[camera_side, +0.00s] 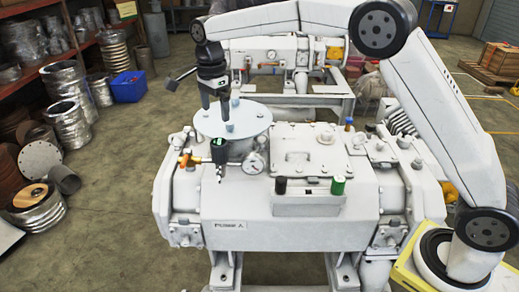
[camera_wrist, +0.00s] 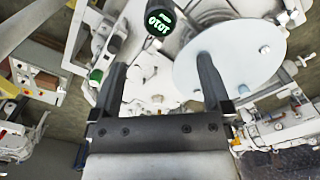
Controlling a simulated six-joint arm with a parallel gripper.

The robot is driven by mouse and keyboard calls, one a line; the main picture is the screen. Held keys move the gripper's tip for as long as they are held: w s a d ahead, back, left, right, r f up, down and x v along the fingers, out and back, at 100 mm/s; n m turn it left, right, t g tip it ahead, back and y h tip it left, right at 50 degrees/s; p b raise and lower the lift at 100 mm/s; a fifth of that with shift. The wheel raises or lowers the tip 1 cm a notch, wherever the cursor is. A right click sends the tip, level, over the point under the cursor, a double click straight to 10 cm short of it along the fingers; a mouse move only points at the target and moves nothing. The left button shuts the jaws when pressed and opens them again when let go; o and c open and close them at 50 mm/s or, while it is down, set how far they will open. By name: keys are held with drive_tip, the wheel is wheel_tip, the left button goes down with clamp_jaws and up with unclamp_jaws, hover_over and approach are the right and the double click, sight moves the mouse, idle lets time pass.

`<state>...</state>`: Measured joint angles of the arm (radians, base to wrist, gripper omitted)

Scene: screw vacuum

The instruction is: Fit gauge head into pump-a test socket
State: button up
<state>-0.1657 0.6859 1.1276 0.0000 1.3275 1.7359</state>
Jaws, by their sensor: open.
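The gauge head (camera_side: 219,150) is a black cylinder with a lit green display on top. It stands upright at the front of the pump marked PUMP A (camera_side: 290,228), beside a brass fitting (camera_side: 186,160) and a dial gauge (camera_side: 253,162). It also shows at the top of the wrist view (camera_wrist: 158,20), its display reading about 1010. My gripper (camera_side: 215,108) points down above the round grey plate, behind and above the gauge head and apart from it. In the wrist view its fingers (camera_wrist: 160,65) are spread with nothing between them. The socket under the head is hidden.
The round bolted plate (camera_side: 232,121) lies below my gripper. A small rack (camera_side: 309,203) on the pump front holds a black cap (camera_side: 281,186) and a green cap (camera_side: 338,186). A second pump stands behind. Shelves and a blue bin (camera_side: 128,87) are at left.

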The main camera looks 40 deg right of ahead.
drive_tip(key=shift+s+d+f+n, duration=0.25)
drive_tip(key=shift+s+d+n, duration=0.15)
drive_tip(key=shift+s+n, duration=0.1)
drive_tip(key=s+d+f+n+t, duration=0.1)
drive_tip(key=s+f+n, duration=0.3)
drive_tip(key=s, duration=0.4)
drive_tip(key=s+d+f+n, duration=0.3)
drive_tip(key=s+d+n, duration=0.1)
drive_tip(key=s+n, duration=0.3)
drive_tip(key=s+d+f+n+t, duration=0.1)
drive_tip(key=s+d+f+n, duration=0.2)
drive_tip(key=s+n, duration=0.3)
drive_tip(key=s+f, duration=0.1)
drive_tip(key=s, duration=0.4)
drive_tip(key=shift+s+d+f+t, duration=0.2)
drive_tip(key=shift+d+f+t, duration=0.05)
drive_tip(key=shift+f+t, duration=0.1)
